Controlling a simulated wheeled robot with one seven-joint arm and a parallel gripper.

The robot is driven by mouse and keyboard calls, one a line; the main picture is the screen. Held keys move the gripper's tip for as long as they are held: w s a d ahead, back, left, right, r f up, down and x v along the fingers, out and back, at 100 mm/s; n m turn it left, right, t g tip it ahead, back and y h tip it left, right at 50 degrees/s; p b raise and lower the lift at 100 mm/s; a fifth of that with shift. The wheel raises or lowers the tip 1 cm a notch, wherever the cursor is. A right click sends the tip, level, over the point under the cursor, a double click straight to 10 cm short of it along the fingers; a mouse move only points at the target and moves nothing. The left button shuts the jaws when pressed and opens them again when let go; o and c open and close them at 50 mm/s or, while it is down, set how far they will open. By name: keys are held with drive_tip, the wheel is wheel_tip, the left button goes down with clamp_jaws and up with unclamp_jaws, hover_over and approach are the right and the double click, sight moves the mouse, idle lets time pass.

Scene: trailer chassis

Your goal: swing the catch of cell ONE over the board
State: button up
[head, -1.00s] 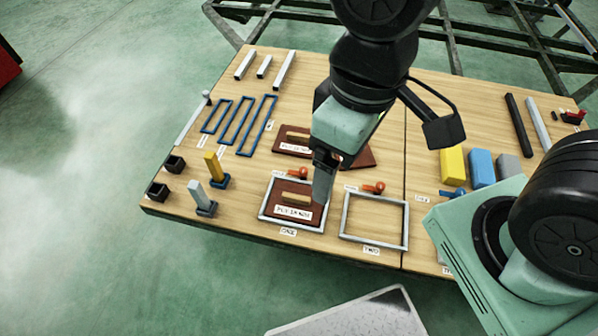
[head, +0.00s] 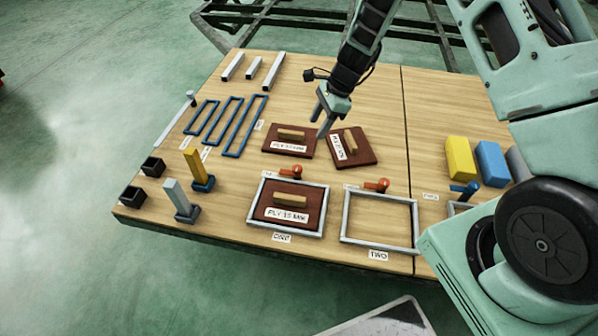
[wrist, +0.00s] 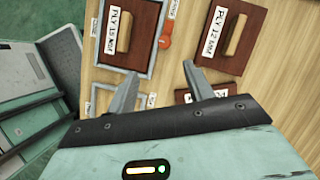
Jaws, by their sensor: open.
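Cell ONE is a light grey frame (head: 251,203) near the table's front edge. A brown board (head: 280,188) labelled PLY 15 MM, with a wooden handle, lies inside it. The orange-red catch (head: 290,172) of cell ONE stands at the frame's back edge, its arm lying along that edge and not visibly over the board. In the wrist view the board (wrist: 120,60) is at upper left, with the catch (wrist: 165,40) beside the frame. My gripper (head: 322,126) is open and empty, behind cell ONE near the loose boards; its fingers also show in the wrist view (wrist: 160,72).
Two loose brown boards (head: 284,149) (head: 361,158) lie behind the cells. Empty cell TWO (head: 345,221) with its own orange-red catch (head: 377,185) is to the right. Upright posts (head: 180,203) and dark cups (head: 132,199) stand left; yellow and blue blocks (head: 492,163) stand right.

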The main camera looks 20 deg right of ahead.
drive_tip(key=d+f, duration=0.1)
drive_tip(key=f, duration=0.1)
drive_tip(key=b, duration=0.2)
approach(297, 168)
drive_tip(key=shift+m, duration=0.4)
drive_tip(key=x, duration=0.8)
drive_tip(key=shift+a+f, duration=0.1)
drive_tip(key=shift+f, duration=0.1)
drive_tip(key=c, duration=1)
drive_tip(key=shift+o, duration=0.2)
